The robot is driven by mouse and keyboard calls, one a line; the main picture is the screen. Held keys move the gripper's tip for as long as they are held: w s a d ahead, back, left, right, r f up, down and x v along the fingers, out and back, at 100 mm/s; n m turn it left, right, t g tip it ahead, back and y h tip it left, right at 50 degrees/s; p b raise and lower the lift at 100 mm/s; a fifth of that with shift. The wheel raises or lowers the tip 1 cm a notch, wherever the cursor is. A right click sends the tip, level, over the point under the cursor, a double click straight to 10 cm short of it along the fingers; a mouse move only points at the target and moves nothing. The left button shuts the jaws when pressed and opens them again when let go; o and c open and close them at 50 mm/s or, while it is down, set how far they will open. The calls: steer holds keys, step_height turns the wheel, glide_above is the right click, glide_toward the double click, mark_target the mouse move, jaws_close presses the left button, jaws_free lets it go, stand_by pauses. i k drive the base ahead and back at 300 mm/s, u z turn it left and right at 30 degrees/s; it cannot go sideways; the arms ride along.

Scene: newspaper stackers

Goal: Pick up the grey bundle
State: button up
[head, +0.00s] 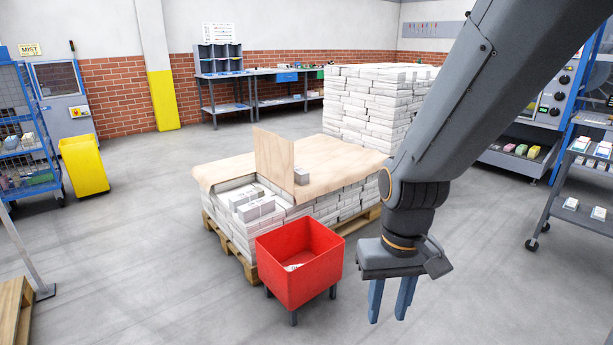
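A small grey bundle (301,176) lies on the brown cover sheet on top of the pallet stack, just right of an upright tan board (274,158). The board may hide part of it. My gripper (391,312) hangs pointing down at the front right, beyond the right side of the red bin. Its blue fingers are apart with nothing between them. It is well away from the grey bundle, in front and to the right of it.
A pallet stack of white bundles (340,204) carries the brown sheet (345,158); looser white bundles (256,209) lie at its front left. A red bin (300,263) on legs stands before it. A taller white stack (368,108) stands behind.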

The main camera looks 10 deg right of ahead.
mark_target(301, 176)
steer(key=z, duration=0.7)
steer(key=i, duration=1.05)
steer(key=z, duration=0.65)
steer(key=i, duration=1.35)
steer(key=u, duration=0.7)
steer(key=i, duration=0.75)
steer(key=u, duration=1.35)
steer(key=i, duration=0.45)
steer(key=u, duration=0.4)
